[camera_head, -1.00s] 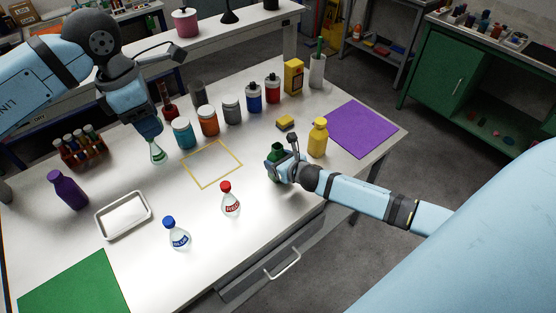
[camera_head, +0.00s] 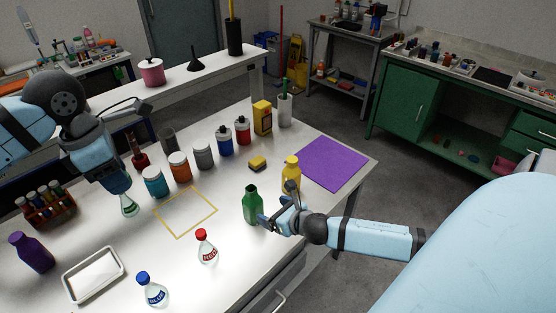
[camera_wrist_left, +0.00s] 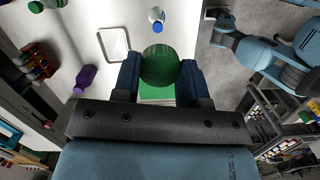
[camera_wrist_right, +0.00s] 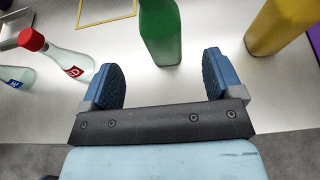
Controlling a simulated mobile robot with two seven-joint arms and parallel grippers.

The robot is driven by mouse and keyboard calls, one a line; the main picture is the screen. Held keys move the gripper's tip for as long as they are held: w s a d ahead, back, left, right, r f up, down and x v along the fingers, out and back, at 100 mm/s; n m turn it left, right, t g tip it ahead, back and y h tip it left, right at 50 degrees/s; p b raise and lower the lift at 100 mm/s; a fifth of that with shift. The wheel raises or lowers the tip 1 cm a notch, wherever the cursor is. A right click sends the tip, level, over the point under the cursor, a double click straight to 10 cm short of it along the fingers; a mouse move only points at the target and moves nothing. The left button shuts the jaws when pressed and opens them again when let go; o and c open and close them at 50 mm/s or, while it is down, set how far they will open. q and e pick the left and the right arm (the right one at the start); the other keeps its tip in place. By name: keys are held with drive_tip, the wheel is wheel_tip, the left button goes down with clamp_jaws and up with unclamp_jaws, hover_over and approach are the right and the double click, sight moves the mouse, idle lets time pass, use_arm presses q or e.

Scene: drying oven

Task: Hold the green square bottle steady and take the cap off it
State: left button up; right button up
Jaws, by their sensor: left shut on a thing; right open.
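The green square bottle (camera_head: 252,206) stands upright on the white table. Its narrow neck shows at the top, and I see no separate cap on it. My right gripper (camera_head: 266,220) is open and empty close beside it. In the right wrist view the bottle (camera_wrist_right: 161,32) stands beyond the open fingers (camera_wrist_right: 165,78), apart from them.
A yellow bottle (camera_head: 291,173) stands behind the green bottle. A red-capped flask (camera_head: 206,248), a blue-capped flask (camera_head: 153,291) and a white tray (camera_head: 93,274) are in front and to the left. A yellow-outlined square (camera_head: 185,213) is empty. Several jars line the back.

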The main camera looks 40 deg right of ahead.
drive_tip(key=s+a+f+m, duration=0.1)
drive_tip(key=s+m, duration=0.1)
drive_tip(key=m, duration=0.1)
drive_tip(key=s+a+f+m, duration=0.1)
drive_tip(key=s+a+m, duration=0.1)
drive_tip(key=m, duration=0.1)
drive_tip(key=s+a+f+m+g, duration=0.1)
drive_tip(key=s+a+m, duration=0.1)
drive_tip(key=shift+s+a+f+m+y, duration=0.1)
drive_tip(key=shift+a+f+m+y, duration=0.15)
drive_tip(key=shift+m+y, duration=0.15)
drive_tip(key=s+a+f+m, duration=0.2)
drive_tip(key=s+a+m, duration=0.3)
drive_tip(key=m, duration=0.7)
drive_tip(key=s+a+f+m+g+y, duration=0.1)
drive_tip(key=s+a+m, duration=0.5)
drive_tip(key=m, duration=0.7)
drive_tip(key=shift+a+f+y, duration=0.3)
drive_tip(key=shift+a+f, duration=0.15)
drive_tip(key=shift+a, duration=0.35)
